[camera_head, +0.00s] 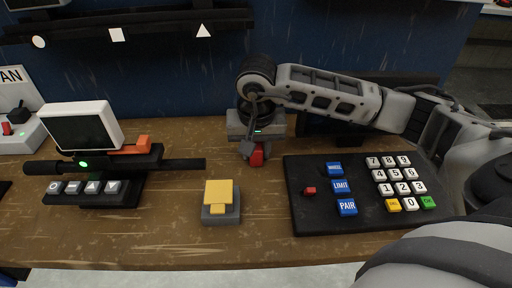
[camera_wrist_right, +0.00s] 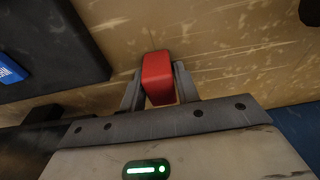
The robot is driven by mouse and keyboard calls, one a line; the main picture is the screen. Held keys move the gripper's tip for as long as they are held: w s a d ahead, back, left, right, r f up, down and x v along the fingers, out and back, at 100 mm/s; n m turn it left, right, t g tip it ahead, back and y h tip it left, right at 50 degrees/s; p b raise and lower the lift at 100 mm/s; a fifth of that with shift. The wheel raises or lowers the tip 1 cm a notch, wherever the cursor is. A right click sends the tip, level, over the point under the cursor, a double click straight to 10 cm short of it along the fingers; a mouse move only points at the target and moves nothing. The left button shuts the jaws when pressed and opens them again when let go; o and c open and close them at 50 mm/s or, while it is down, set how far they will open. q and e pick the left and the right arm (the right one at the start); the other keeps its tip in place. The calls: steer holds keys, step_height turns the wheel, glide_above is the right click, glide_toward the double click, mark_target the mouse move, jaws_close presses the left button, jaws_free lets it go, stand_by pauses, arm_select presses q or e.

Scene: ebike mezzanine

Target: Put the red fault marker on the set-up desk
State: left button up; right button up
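The red fault marker (camera_head: 257,155) is a small red block. My right gripper (camera_head: 252,152) points down over the wooden desk (camera_head: 265,210) and has its fingers on both sides of the marker. In the right wrist view the red marker (camera_wrist_right: 158,77) sits between the two grey fingertips (camera_wrist_right: 158,88), which touch its sides. I cannot tell whether the marker touches the desk top. My left gripper is not in view.
A dark keypad panel (camera_head: 300,218) with blue and white keys lies at the right. A yellow-topped grey block (camera_head: 220,200) stands left of centre. A screen device (camera_head: 82,128) with a black bar is at the left. Bare wood lies between them.

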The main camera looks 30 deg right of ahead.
mark_target(256, 151)
steer(key=shift+o, duration=1.1)
steer(key=shift+r+p, duration=0.3)
steer(key=shift+p, duration=0.05)
step_height(256, 151, up, 12)
steer(key=s+b, duration=0.1)
steer(key=shift+s+a+f, duration=0.2)
steer(key=shift+s+a, duration=0.05)
steer(key=shift+a, duration=0.2)
